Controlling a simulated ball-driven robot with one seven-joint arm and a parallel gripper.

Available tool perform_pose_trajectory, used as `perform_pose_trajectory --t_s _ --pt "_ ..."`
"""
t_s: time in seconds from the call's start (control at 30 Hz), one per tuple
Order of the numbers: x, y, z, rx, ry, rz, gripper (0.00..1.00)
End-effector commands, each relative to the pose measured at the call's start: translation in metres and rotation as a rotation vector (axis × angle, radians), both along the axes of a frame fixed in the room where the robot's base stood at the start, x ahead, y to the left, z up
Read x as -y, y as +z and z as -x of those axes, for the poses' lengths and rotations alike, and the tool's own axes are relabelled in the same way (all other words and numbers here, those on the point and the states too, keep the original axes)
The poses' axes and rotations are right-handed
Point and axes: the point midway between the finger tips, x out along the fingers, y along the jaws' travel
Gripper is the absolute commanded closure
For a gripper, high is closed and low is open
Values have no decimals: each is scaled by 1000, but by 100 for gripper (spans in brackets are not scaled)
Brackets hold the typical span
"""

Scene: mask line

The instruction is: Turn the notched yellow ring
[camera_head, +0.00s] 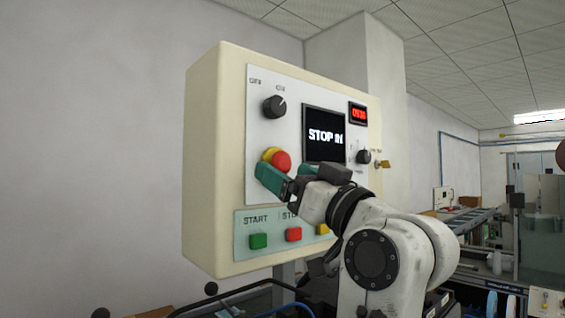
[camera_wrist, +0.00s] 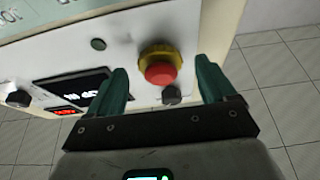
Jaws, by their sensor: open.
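The yellow ring (camera_head: 268,153) sits around the base of a red mushroom button (camera_head: 281,162) on the front of the control panel. In the wrist view the ring (camera_wrist: 148,53) shows behind the red button (camera_wrist: 161,73); I cannot make out its notch clearly. My gripper (camera_head: 283,173) is open with green fingers, just below and in front of the button in the head view. In the wrist view my gripper (camera_wrist: 160,72) has one finger on each side of the button, with gaps visible and nothing held.
The cream panel box (camera_head: 210,160) has a screen (camera_head: 324,134) reading "STOP IN", a red display (camera_head: 358,113), a black upper knob (camera_head: 274,106), a right knob (camera_head: 363,157) and a brass key (camera_head: 381,164). Below are a green button (camera_head: 258,241) and a red button (camera_head: 293,234).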

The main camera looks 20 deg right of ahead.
Motion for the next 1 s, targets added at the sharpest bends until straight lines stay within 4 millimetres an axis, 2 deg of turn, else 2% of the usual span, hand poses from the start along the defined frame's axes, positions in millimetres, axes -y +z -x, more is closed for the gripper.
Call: perform_pose_trajectory --t_s 0.2,0.53,1.0 --pt "-5 8 -17 -1 -1 -1 16" --pt "-6 8 -20 0 -1 0 16" --pt "-6 8 -19 -1 -1 0 61"
